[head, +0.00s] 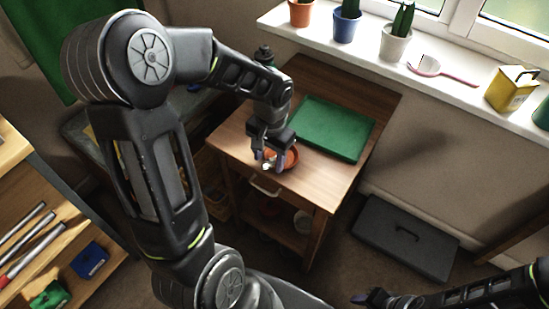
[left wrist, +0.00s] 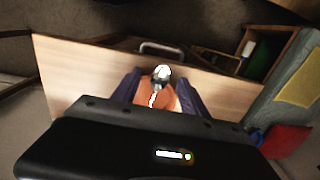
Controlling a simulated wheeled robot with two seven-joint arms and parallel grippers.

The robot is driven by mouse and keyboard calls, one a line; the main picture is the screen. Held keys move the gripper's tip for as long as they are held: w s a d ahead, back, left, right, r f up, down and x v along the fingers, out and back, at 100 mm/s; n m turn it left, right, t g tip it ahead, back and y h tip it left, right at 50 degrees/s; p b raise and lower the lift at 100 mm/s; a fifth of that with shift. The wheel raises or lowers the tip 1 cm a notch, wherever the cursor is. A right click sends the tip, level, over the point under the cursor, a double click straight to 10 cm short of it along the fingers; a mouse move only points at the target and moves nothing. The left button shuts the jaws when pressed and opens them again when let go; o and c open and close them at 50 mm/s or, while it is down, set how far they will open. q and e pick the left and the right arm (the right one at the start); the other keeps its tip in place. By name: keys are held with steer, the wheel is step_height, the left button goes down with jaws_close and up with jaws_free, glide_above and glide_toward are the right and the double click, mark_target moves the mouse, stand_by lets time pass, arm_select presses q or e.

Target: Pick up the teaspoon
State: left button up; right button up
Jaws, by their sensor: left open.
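The teaspoon (left wrist: 161,73) shows in the left wrist view as a shiny silver bowl with a thin pale handle. It lies on a round orange dish (left wrist: 170,102) on the wooden table, and its bowl end is toward the table's drawer side. The dish (head: 291,157) also shows in the head view, partly hidden by my gripper. My left gripper (head: 270,162) is open, pointing down over the dish; in the wrist view its two fingers (left wrist: 157,88) stand on either side of the spoon. My right gripper (head: 372,297) is at the bottom edge, far from the table, its opening unclear.
A green tray (head: 331,128) lies on the table behind the dish. A grey case (head: 405,237) lies on the floor at right.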

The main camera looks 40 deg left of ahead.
arm_select(q)
steer(key=shift+f, duration=0.15)
steer(key=shift+c, duration=0.2)
stand_by(0.3)
jaws_close()
stand_by(0.4)
